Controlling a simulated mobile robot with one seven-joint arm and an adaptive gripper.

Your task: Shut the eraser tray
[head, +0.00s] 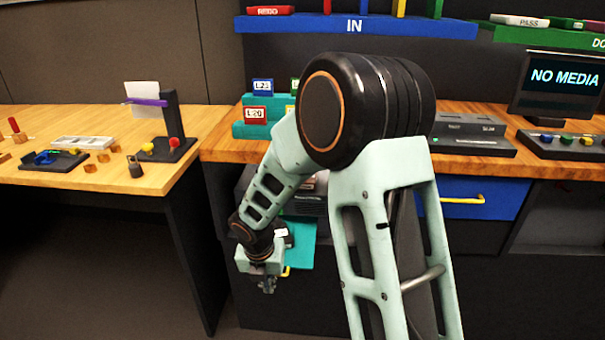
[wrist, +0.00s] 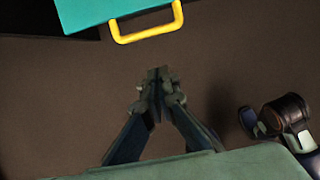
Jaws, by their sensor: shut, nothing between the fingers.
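A teal tray (head: 302,250) with a yellow handle (head: 286,271) sticks out from the dark cabinet under the wooden counter, partly hidden by my arm. I take it to be the eraser tray; no label is readable. In the wrist view its teal edge (wrist: 85,13) and yellow handle (wrist: 147,34) show at the top. My gripper (head: 267,288) is low in front of the tray. In the wrist view my gripper (wrist: 158,75) is shut and empty, with its fingertips apart from the handle and pointing towards it.
A blue drawer (head: 440,205) with a yellow handle sits further right under the counter (head: 225,148). A side table (head: 90,178) with small parts stands at the left. The floor below my gripper looks clear. The counter holds labelled blocks and a monitor (head: 565,85).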

